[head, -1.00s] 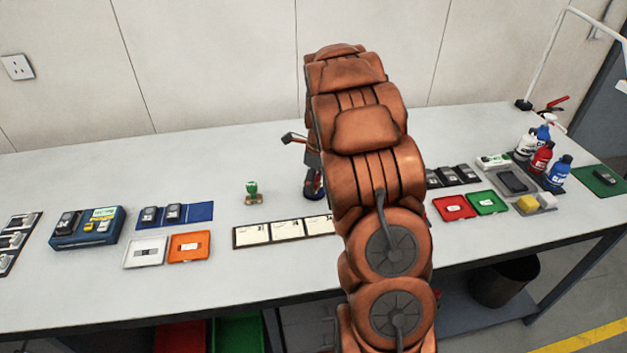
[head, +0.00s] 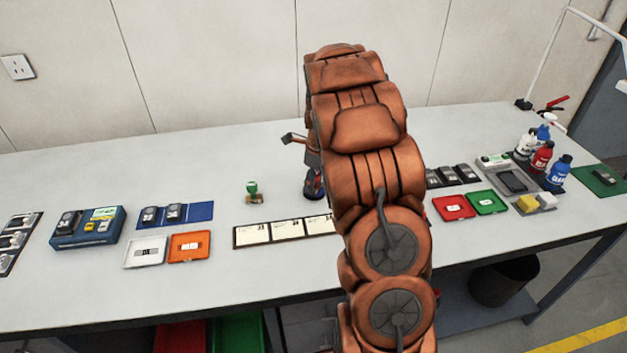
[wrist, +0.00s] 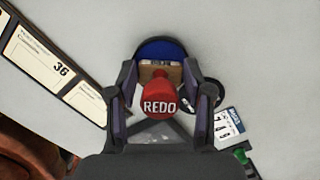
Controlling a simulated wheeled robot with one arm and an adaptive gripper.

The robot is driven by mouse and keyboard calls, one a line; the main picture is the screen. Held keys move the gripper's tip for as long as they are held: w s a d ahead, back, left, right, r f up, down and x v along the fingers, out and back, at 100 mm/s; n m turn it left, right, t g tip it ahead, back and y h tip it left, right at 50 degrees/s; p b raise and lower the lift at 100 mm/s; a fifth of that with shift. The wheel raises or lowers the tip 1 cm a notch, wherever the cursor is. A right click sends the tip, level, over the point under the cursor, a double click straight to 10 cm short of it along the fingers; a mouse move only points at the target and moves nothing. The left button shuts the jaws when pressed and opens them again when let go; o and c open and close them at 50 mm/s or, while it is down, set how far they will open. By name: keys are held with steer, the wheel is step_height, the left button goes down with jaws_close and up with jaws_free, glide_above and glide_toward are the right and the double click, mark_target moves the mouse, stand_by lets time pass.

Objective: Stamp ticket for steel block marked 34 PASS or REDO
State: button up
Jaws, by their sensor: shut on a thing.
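My gripper (wrist: 162,88) is shut on the red stamp (wrist: 159,97) marked REDO. The stamp is upright between the fingers, its wooden base partly showing. A round blue pad (wrist: 162,48) with a dark rim shows just beyond the base; I cannot tell whether they touch. A rack of paper tickets (head: 270,233) lies on the bench; the ticket reading 36 (wrist: 38,58) shows in the wrist view left of my gripper. A green-handled stamp (head: 253,190) stands left of my arm. Two dark blocks (head: 161,214) sit on a blue mat; their numbers are too small to read surely. My arm hides part of the rack.
An orange tray (head: 189,257) and white tray (head: 145,264) lie at the left, near a blue case (head: 86,240). Red (head: 453,213) and green (head: 487,208) trays and several bottles (head: 541,160) stand at the right. Bare bench lies behind the green stamp.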

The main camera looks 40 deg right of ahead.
steer(key=shift+r+p, duration=1.35)
steer(key=shift+r, duration=2.1)
